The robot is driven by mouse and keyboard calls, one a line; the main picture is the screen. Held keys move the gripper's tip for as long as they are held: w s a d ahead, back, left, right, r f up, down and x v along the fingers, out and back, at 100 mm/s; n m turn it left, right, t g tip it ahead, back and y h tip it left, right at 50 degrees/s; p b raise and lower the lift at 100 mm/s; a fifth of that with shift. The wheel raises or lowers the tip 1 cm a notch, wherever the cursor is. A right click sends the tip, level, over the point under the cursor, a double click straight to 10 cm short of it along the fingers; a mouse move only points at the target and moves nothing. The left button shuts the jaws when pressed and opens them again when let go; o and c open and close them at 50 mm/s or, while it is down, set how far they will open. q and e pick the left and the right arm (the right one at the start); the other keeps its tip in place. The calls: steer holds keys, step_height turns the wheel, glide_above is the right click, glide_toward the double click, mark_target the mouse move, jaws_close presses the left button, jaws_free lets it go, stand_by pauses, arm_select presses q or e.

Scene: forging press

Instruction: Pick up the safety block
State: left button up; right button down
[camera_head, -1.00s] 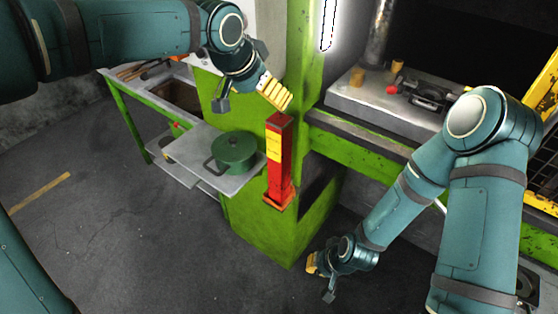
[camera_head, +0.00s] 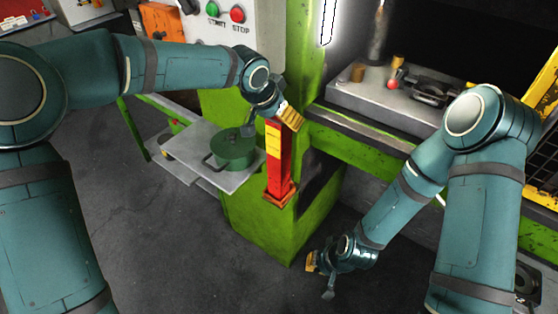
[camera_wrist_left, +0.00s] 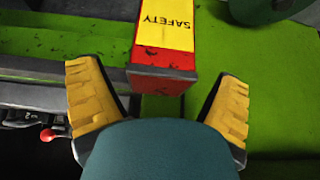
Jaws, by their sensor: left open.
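The safety block (camera_head: 279,160) is a red upright post with a yellow label, standing on a small orange-red bracket (camera_head: 280,193) on the green press frame. In the left wrist view the block (camera_wrist_left: 167,28) shows its "SAFETY" label and dark end cap between the two yellow-padded fingers. My left gripper (camera_head: 270,121) is open at the top of the block, one finger on each side, not closed on it. The left gripper's fingers (camera_wrist_left: 158,78) are clearly apart in the wrist view. My right gripper (camera_head: 319,278) hangs low before the press base, apparently open and empty.
The press bed (camera_head: 365,98) is to the right, with a red knob (camera_head: 393,84). Start and stop buttons (camera_head: 238,13) are behind my left arm. The floor at front left is clear.

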arm_select(q)
steer(key=shift+w+d+f, duration=0.2)
steer(key=shift+f, duration=0.25)
